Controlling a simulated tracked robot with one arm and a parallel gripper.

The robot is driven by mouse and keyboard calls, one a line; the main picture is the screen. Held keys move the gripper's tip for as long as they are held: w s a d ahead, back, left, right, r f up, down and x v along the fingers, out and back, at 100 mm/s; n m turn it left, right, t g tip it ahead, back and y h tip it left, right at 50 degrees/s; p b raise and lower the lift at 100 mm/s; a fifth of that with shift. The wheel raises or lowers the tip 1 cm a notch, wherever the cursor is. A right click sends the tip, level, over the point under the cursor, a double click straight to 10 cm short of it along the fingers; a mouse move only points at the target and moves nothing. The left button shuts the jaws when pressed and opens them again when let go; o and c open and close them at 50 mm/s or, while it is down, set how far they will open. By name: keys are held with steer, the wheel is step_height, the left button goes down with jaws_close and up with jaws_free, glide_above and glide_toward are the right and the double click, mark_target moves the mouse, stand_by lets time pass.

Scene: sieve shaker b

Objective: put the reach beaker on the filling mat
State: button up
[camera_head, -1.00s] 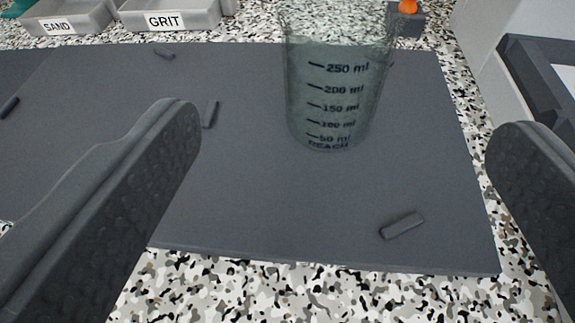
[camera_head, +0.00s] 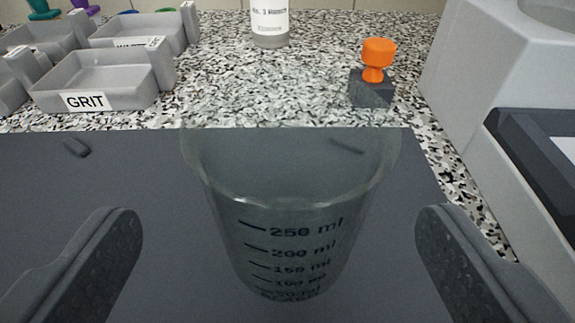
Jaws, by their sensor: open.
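The reach beaker (camera_head: 290,235) is a clear glass with black volume marks, standing upright on a dark grey mat (camera_head: 60,200). I cannot tell from this view whether that is the filling mat. My gripper (camera_head: 280,235) is open, with one finger on each side of the beaker. There is a gap between each finger and the glass. The lowest lettering on the beaker is blurred, and no contents show clearly.
Behind the mat at left are several grey trays, one labelled GRIT (camera_head: 90,98). An orange knob on a dark block (camera_head: 374,92) and a labelled bottle (camera_head: 269,22) stand at the back. A large pale machine (camera_head: 470,90) borders the right side. Small dark pieces (camera_head: 76,148) lie on the mat.

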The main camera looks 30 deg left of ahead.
mark_target(287, 157)
steer(key=shift+w+a+f, duration=0.1)
steer(key=shift+w+a, duration=0.1)
steer(key=shift+w, duration=0.25)
steer(key=shift+d+f+x, duration=0.1)
steer(key=shift+f+x, duration=0.1)
steer(key=shift+x, duration=0.65)
steer(key=shift+d+f+x, duration=0.1)
steer(key=shift+f+x, duration=0.05)
steer(key=shift+x, duration=0.75)
steer(key=shift+f+x, duration=0.2)
steer(key=shift+x, duration=0.65)
steer(key=shift+s+d, duration=0.1)
steer(key=c, duration=1.2)
steer(key=shift+r, duration=0.15)
